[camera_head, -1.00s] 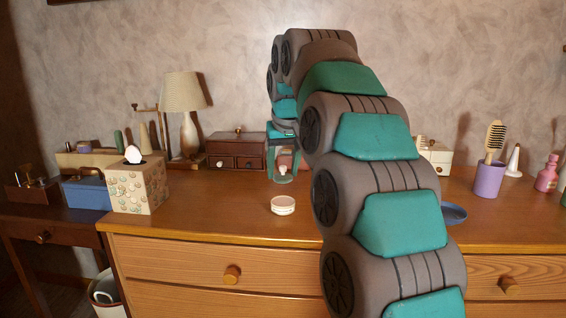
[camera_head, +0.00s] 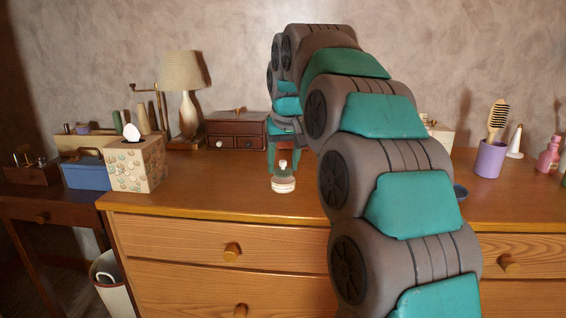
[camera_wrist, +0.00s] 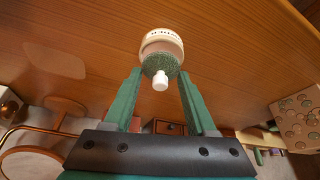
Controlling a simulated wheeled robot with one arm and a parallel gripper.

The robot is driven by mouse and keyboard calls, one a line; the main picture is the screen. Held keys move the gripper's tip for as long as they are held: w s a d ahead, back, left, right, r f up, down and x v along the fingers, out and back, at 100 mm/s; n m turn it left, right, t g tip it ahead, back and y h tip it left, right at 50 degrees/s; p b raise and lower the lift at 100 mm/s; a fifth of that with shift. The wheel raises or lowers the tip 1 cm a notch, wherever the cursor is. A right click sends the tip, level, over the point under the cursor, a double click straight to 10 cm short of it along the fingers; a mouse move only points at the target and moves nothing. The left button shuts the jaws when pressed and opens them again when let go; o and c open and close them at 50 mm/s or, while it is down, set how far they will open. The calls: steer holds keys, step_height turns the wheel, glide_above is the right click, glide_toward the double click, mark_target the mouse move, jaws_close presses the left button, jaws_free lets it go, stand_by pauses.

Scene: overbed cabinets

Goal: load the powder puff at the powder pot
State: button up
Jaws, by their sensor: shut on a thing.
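The powder pot (camera_head: 283,186) is a small round pale tub standing near the dresser's front; its pale wall also shows in the wrist view (camera_wrist: 161,34). My gripper (camera_head: 283,168) is shut on the powder puff, with its fingers on either side of it in the wrist view (camera_wrist: 159,76). The puff (camera_wrist: 160,65) has a green speckled back and a white knob. It overlaps the pot's opening, lined up with it. In the head view the puff (camera_head: 283,170) appears at the pot's top. I cannot tell if its underside touches powder; the pot's inside is mostly hidden.
A tissue box (camera_head: 137,165), blue box (camera_head: 86,172), lamp (camera_head: 189,100) and small drawer chest (camera_head: 237,131) stand left and behind. A purple brush cup (camera_head: 490,158) stands right. The dresser top (camera_head: 215,185) is clear around the pot. My arm hides part of the right side.

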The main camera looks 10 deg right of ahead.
steer(key=shift+f, duration=0.55)
stand_by(1.0)
steer(key=shift+r+p, duration=0.6)
steer(key=shift+r, duration=2.95)
